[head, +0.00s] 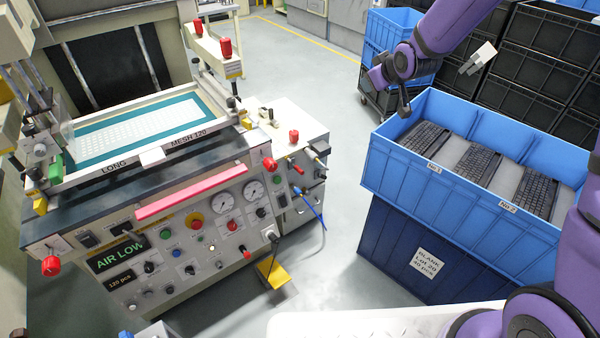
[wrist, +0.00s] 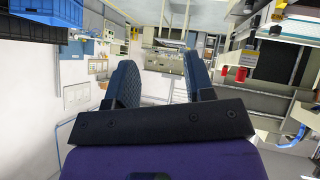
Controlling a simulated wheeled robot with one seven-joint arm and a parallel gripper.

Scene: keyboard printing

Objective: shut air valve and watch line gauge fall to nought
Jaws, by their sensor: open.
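A lit green display reads "AIR LOW" (head: 117,254). Small red-handled fittings (head: 291,170) sit on the side unit right of the panel, with a blue hose (head: 313,212) below. I cannot tell which fitting is the air valve. My gripper (wrist: 160,82) is open, with two dark fingers apart and nothing between them in the wrist view. My arm is above the blue crate's left end, well away from the panel.
A blue crate (head: 445,190) of keyboards (head: 478,163) stands on a darker blue crate at right. A yellow pedal (head: 270,272) is on the floor by the press. Clear floor (head: 335,130) lies between press and crates. Dark crates (head: 540,45) stand behind.

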